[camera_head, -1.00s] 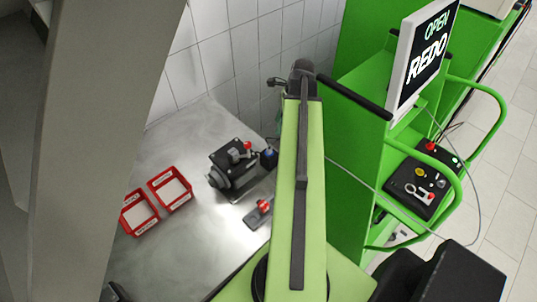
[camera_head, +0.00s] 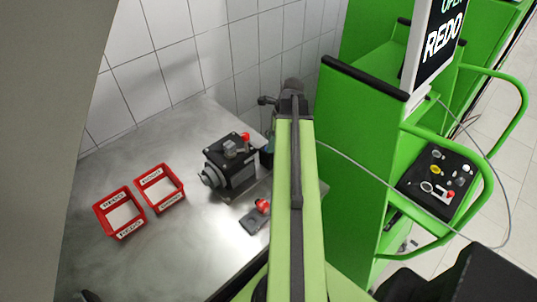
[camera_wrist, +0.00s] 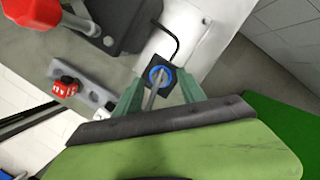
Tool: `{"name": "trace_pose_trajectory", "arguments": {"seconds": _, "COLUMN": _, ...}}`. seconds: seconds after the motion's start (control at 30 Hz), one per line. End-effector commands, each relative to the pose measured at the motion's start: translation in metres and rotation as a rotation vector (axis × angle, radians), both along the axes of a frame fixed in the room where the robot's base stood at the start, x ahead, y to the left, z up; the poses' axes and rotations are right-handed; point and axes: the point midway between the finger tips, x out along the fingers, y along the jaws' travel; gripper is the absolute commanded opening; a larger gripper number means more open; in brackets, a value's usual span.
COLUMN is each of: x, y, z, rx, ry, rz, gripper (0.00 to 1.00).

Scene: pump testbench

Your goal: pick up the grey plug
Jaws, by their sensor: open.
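In the wrist view, a grey plug (camera_wrist: 153,92) shows as a slim grey stem at a blue ring (camera_wrist: 160,74) on a small dark block. My gripper (camera_wrist: 160,88) is open, with one green finger on each side of the stem. I cannot tell whether the fingers touch it. In the head view, my arm hides the gripper and the plug. The dark pump (camera_head: 231,168) stands on the metal table just left of my arm.
A grey plate (camera_head: 254,221) with a red knob (camera_head: 263,205) lies before the pump; the knob also shows in the wrist view (camera_wrist: 66,86). Two red bins (camera_head: 121,233) stand left on the table (camera_head: 195,250). A green cabinet (camera_head: 350,150) is close on the right.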

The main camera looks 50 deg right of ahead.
Motion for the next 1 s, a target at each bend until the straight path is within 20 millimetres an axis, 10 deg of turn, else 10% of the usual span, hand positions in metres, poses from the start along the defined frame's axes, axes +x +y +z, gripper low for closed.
{"name": "trace_pose_trajectory", "arguments": {"seconds": 0.27, "x": 0.0022, "y": 0.0018, "z": -0.0100, "rx": -0.001, "ry": -0.001, "rz": 0.000, "gripper": 0.47}}
{"name": "trace_pose_trajectory", "arguments": {"seconds": 0.63, "x": 0.0019, "y": 0.0014, "z": -0.0099, "rx": -0.001, "ry": -0.001, "rz": 0.000, "gripper": 0.00}}
{"name": "trace_pose_trajectory", "arguments": {"seconds": 1.0, "x": 0.0016, "y": 0.0012, "z": -0.0049, "rx": -0.001, "ry": 0.000, "rz": -0.001, "gripper": 0.00}}
